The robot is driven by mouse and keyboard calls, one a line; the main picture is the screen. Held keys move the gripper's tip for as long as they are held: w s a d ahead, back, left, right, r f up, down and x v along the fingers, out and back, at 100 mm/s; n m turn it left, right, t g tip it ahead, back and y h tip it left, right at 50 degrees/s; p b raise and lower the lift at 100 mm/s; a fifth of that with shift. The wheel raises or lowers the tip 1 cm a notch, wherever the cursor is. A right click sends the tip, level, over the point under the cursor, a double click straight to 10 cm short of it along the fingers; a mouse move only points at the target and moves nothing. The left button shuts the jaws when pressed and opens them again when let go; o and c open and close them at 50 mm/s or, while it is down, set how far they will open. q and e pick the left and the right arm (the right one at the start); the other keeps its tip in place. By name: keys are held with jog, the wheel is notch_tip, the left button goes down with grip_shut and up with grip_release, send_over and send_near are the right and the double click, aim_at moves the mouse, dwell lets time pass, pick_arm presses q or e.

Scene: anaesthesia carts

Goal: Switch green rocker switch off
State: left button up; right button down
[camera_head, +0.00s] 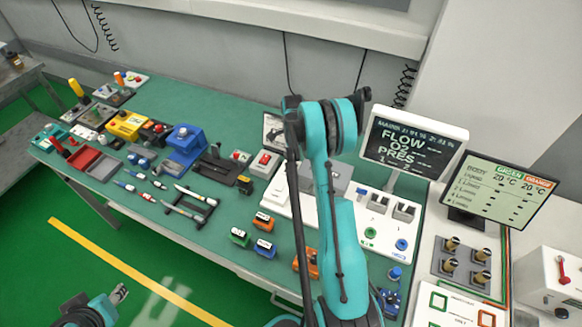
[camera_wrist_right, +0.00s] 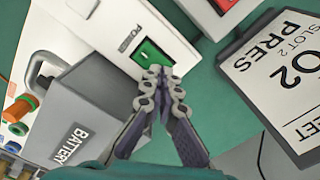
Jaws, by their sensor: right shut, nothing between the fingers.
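The green rocker switch (camera_wrist_right: 150,55) sits in a white housing (camera_wrist_right: 118,28) marked POWER in the right wrist view. My right gripper (camera_wrist_right: 161,70) is shut and empty. Its fingertips overlap the near edge of the switch; I cannot tell whether they touch it. In the head view my teal right arm hides the green switch and the right gripper. My left gripper (camera_head: 121,292) is low at the left, away from the bench; its jaw state is unclear.
A grey box marked BATTERY (camera_wrist_right: 100,110) stands beside the switch housing. A red rocker switch (camera_head: 264,159) is on a separate white unit. A screen reading FLOW O2 PRES (camera_head: 408,143) stands at the right. Small labelled blocks (camera_head: 264,221) lie on the green bench (camera_head: 220,245).

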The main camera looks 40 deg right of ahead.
jog(key=shift+f+b, duration=0.7)
jog(key=shift+f, duration=0.15)
jog(key=shift+r, duration=0.1)
jog(key=shift+r+p, duration=1.65)
jog(key=shift+r, duration=1.85)
